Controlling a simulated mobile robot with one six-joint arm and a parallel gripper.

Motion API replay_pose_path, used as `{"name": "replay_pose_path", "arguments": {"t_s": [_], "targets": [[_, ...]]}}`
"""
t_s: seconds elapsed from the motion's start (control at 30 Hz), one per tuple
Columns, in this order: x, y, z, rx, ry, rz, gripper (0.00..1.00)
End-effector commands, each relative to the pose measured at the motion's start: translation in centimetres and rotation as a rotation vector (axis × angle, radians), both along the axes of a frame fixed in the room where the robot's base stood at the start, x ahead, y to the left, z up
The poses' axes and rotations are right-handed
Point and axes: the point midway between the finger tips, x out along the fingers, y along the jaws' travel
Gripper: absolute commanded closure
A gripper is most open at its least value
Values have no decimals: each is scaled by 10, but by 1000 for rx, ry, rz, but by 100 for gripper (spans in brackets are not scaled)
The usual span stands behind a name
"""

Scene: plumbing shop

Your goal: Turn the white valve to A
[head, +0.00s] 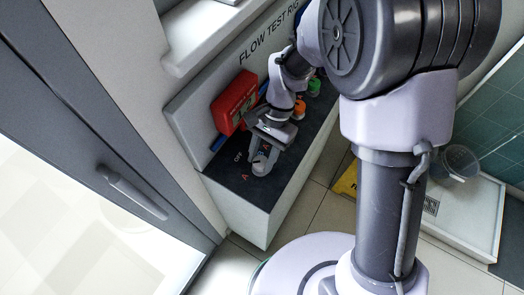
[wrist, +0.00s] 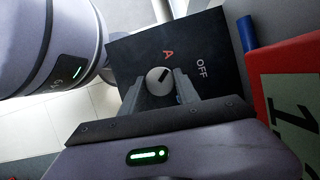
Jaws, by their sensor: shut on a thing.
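The white valve (wrist: 157,84) is a round knob on the dark top of the flow test rig, with a dark pointer mark. In the wrist view the mark slants up and right, between the red letter A (wrist: 167,54) and the white word OFF (wrist: 201,68). My gripper (wrist: 158,88) has a finger on each side of the knob and is shut on it. In the head view my gripper (head: 263,158) is over the valve (head: 260,168) at the near end of the rig, and partly hides it.
A red meter (head: 234,102) stands against the rig's back panel, with a blue pipe (wrist: 247,33) beside it. Orange (head: 299,108) and green (head: 314,87) valves sit farther along the rig. A glass door with a handle (head: 133,192) is at left. A yellow sign (head: 346,181) is on the floor.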

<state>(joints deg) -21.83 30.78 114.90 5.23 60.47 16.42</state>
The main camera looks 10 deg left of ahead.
Motion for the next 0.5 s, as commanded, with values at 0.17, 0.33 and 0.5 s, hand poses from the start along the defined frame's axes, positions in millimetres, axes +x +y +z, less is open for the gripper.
{"name": "replay_pose_path", "arguments": {"t_s": [0.17,0.33,0.5], "targets": [[1,1,3,0,-1,135,100],[1,2,2,1,-1,235,100],[1,2,1,0,-1,302,100]]}}
